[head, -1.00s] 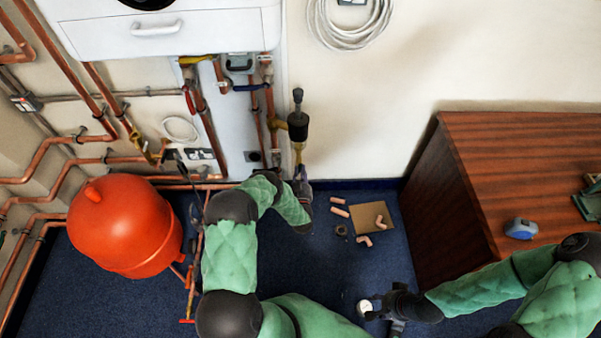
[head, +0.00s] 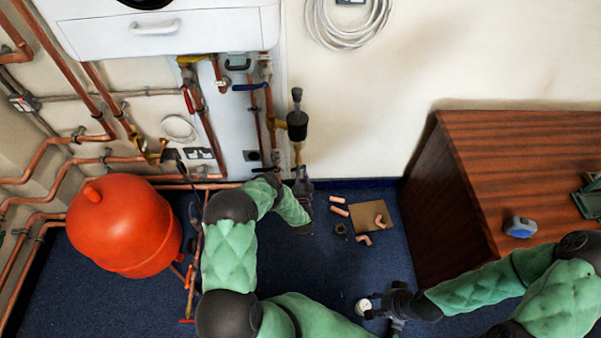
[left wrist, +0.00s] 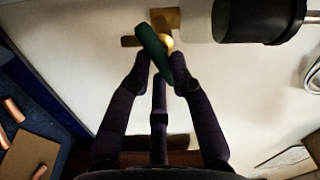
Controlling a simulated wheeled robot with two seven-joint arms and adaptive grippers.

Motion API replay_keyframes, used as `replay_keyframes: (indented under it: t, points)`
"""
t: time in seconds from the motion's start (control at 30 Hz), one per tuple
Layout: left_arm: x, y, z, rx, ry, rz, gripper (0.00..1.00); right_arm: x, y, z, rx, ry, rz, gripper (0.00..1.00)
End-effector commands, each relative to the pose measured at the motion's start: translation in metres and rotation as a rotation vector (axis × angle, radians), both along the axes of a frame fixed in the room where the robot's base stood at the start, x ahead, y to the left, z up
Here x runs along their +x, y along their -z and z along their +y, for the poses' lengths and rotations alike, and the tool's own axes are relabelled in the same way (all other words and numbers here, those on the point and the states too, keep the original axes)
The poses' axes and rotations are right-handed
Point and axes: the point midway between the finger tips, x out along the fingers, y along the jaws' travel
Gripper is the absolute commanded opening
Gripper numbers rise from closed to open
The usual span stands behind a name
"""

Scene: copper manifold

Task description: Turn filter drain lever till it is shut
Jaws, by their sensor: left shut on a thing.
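The black filter (head: 297,125) stands on the pipework right of the white boiler, with brass fittings below it. The filter also shows at the top right of the left wrist view (left wrist: 260,18). The green drain lever (left wrist: 153,45) sits on a brass fitting (left wrist: 166,20) and lies tilted, upper left to lower right. My left gripper (left wrist: 161,68) is shut on the lever, with a dark finger on each side. In the head view my left gripper (head: 302,184) is below the filter, and the lever cannot be made out. My right gripper (head: 376,308) is low, beside a small white round thing (head: 364,305).
A red tank (head: 122,226) stands left of my left arm. Copper pipes run along the wall. Pipe pieces and a cardboard square (head: 374,216) lie on the blue floor. A wooden cabinet (head: 510,170) with a tape measure (head: 520,227) stands at the right.

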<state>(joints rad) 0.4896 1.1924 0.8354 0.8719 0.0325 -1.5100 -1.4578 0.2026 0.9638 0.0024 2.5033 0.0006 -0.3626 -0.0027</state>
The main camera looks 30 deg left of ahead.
Motion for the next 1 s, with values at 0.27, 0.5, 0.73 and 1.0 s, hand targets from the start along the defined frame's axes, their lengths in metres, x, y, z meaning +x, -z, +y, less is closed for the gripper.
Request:
replay_keyframes:
  t: [0.27,0.5,0.73,1.0]
  points:
    - [-0.0009,0.0033,-0.0004,0.198,0.001,0.125,0.0,0.0,0.0,0.0,0.0,0.0,0.0,0.4]
    - [-0.0014,0.0046,0.0,0.322,0.001,0.202,0.0,0.0,0.0,0.0,0.0,0.0,0.0,0.4]
    - [-0.0017,0.0052,0.0002,0.385,0.003,0.241,0.0,0.0,0.0,0.0,0.0,0.0,0.0,0.4]
    - [-0.0017,0.0054,0.0001,0.406,0.003,0.254,0.0,0.0,0.0,0.0,0.0,0.0,0.0,0.4]
